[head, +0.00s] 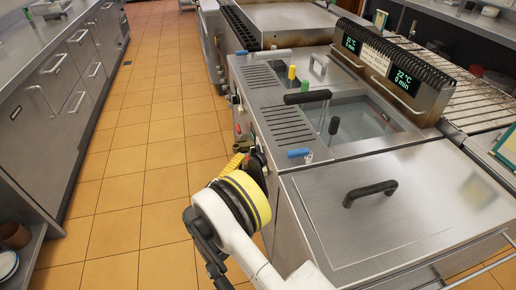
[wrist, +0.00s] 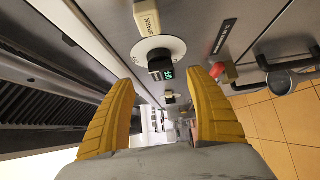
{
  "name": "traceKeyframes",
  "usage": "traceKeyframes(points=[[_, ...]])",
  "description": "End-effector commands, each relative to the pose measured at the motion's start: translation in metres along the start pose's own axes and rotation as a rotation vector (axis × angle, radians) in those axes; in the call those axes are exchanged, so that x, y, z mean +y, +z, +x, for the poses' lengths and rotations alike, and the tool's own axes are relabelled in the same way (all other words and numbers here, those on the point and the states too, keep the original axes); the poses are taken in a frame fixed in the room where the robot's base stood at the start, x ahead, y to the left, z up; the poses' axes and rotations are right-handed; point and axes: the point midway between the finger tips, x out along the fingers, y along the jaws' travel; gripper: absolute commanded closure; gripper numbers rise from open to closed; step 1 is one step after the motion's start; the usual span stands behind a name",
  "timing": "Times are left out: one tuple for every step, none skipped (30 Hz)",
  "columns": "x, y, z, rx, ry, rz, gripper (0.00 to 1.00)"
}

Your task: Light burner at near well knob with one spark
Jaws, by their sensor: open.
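A black knob (wrist: 160,63) sits on a white round dial (wrist: 147,46) on the metal front panel. It carries a small green marking that looks like OFF. A cream block marked SPARK (wrist: 148,15) is beside the dial, at the top of the wrist view. My gripper (wrist: 160,84) is open and empty, its yellow fingers apart on either side below the knob, not visibly touching it. In the head view my gripper (head: 239,164) is at the front panel of the steel cooker, and my wrist hides part of that panel. No flame shows.
A red part (wrist: 218,70) and dark pipe fittings (wrist: 278,80) are right of the knob. Two displays (head: 403,82) stand behind. Tiled floor (head: 150,150) lies clear on the left.

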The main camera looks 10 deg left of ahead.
Motion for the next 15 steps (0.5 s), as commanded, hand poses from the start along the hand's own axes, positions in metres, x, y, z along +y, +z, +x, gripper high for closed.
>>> traceKeyframes(points=[[-0.002, 0.001, 0.010, -0.003, -0.001, 0.000, 0.35], [-0.003, 0.002, 0.017, -0.005, -0.001, 0.000, 0.35], [-0.003, 0.001, 0.025, -0.004, -0.001, 0.000, 0.35], [-0.003, 0.002, 0.032, -0.004, -0.001, 0.000, 0.35], [-0.004, 0.002, 0.038, -0.005, -0.001, 0.000, 0.35], [-0.004, 0.001, 0.046, -0.004, -0.001, 0.000, 0.35], [-0.004, 0.001, 0.052, -0.004, -0.002, 0.000, 0.35], [-0.004, 0.002, 0.058, -0.004, -0.002, 0.001, 0.35], [-0.003, 0.001, 0.064, -0.004, -0.002, 0.001, 0.35], [-0.003, 0.001, 0.069, -0.003, -0.002, 0.001, 0.35], [-0.003, 0.001, 0.073, -0.003, -0.002, 0.001, 0.35], [-0.003, 0.001, 0.079, -0.003, -0.002, 0.001, 0.35], [-0.002, 0.001, 0.082, -0.003, -0.002, 0.001, 0.35], [-0.002, 0.001, 0.084, -0.002, -0.002, 0.001, 0.35], [-0.002, 0.001, 0.087, -0.001, -0.002, 0.001, 0.35]])
